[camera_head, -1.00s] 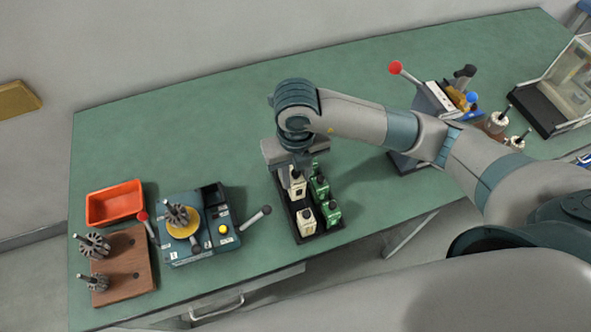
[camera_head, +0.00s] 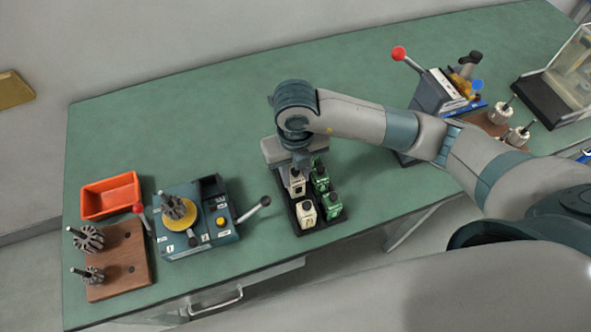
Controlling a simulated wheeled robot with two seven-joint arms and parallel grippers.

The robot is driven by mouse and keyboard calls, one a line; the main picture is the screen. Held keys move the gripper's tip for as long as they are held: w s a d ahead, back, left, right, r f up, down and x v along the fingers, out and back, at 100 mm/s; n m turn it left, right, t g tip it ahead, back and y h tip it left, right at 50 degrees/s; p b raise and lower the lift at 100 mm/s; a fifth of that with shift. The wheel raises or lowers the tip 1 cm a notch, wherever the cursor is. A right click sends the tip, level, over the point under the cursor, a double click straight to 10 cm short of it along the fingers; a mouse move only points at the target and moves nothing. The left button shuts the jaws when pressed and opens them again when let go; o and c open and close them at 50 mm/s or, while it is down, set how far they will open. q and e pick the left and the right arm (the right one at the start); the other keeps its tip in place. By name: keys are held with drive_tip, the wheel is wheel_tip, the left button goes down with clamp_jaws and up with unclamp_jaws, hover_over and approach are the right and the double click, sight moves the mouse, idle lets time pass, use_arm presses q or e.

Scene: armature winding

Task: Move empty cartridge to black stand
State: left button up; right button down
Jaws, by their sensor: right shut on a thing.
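My right gripper (camera_head: 293,166) is over the back left of a small black stand (camera_head: 320,222), seen from above and behind its wrist. It is shut on a white cartridge (camera_head: 296,184) with a dark top; the fingertips are mostly hidden by the gripper body. Whether this cartridge touches the stand's base I cannot tell. A second white cartridge (camera_head: 306,213) stands at the stand's front left. Green cartridges (camera_head: 331,204) stand along its right side. Whether any cartridge is empty cannot be seen. My left gripper is not in view.
Left on the green table (camera_head: 220,120) are a blue winding machine (camera_head: 200,247) with levers, a red bin (camera_head: 110,196) and a wooden board (camera_head: 127,262) with rotors. A lever press (camera_head: 435,95) and a clear-walled case (camera_head: 565,80) stand at right. The table behind the stand is clear.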

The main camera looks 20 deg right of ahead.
drive_tip(key=shift+f, duration=0.3)
drive_tip(key=shift+f+b, duration=1.15)
drive_tip(key=shift+f, duration=0.15)
idle(0.6)
drive_tip(key=c, duration=1.3)
unclamp_jaws()
drive_tip(key=shift+r, duration=0.1)
drive_tip(key=shift+r+p, duration=1.5)
drive_tip(key=shift+r, duration=0.65)
